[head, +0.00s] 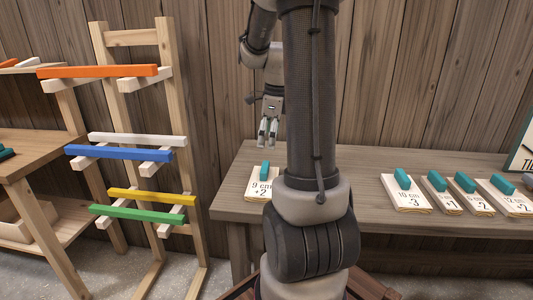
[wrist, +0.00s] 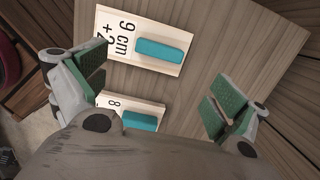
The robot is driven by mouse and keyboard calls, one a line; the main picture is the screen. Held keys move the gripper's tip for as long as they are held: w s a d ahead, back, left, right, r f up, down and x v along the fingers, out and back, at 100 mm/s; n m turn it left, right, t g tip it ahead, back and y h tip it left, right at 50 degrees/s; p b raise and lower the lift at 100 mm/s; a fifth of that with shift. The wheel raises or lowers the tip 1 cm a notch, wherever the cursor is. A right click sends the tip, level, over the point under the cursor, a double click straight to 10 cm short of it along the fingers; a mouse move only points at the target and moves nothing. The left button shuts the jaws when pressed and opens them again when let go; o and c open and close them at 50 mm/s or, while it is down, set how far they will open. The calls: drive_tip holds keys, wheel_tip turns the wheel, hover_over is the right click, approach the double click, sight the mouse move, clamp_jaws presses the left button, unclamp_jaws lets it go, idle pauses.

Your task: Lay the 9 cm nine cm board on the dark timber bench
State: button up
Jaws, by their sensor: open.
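The 9 cm board (head: 262,184) is a pale board with "9 cm" printed on it and a teal block on top. It lies flat on the grey-brown timber bench (head: 350,222), near its left end. In the wrist view, the 9 cm board (wrist: 109,47) is at the top, with "+2" partly covered by a finger. My gripper (head: 267,138) points down above the bench, apart from the board. In the wrist view, my gripper (wrist: 155,92) is open, its green-padded fingers wide apart with nothing between them.
A second board marked 8 (wrist: 150,105) lies beside it in the wrist view. Several similar boards, including a 10 cm one (head: 408,202), line the bench at right. A wooden rack (head: 165,130) holds coloured bars at left, near a lighter table (head: 30,155).

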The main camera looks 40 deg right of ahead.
drive_tip(key=s+a+r+n+t, duration=0.1)
drive_tip(key=s+a+r+n, duration=0.3)
drive_tip(key=n, duration=0.9)
drive_tip(key=s+a+r+n+t, duration=0.2)
drive_tip(key=s+a+r+n, duration=0.2)
drive_tip(key=s+a+n, duration=0.7)
drive_tip(key=a+n, duration=0.1)
drive_tip(key=n, duration=0.2)
drive_tip(key=shift+r+n+h, duration=0.15)
drive_tip(key=shift+n+h, duration=0.15)
drive_tip(key=shift+h, duration=0.1)
drive_tip(key=shift+s, duration=0.1)
drive_tip(key=shift+c, duration=0.5)
